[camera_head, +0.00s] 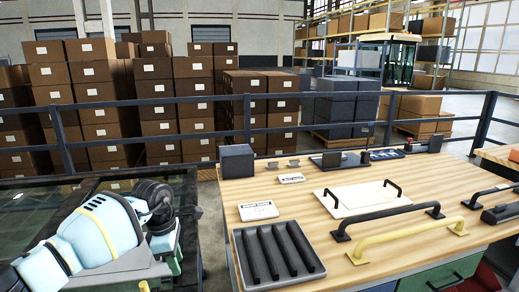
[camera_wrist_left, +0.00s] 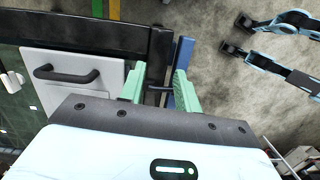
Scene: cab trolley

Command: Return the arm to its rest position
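My left arm (camera_head: 95,240) comes in from the left in the head view, over the dark-framed surface beside the wooden table. Its gripper (camera_head: 178,250) points down near the table's left side and is partly hidden by the wrist. In the left wrist view the two green fingers (camera_wrist_left: 160,90) stand apart. A thin dark bar and a blue strip (camera_wrist_left: 184,55) show between and behind them; I see no grip on either. My right gripper shows in neither view.
The wooden table (camera_head: 290,208) bears a dark ribbed tray (camera_head: 318,268), a white panel with handles (camera_head: 345,200), a yellow handle (camera_head: 400,242) and a dark box (camera_head: 237,160). A white panel (camera_wrist_left: 110,75) with a black handle (camera_wrist_left: 68,76) lies left of the fingers. A railing (camera_head: 150,101) stands behind.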

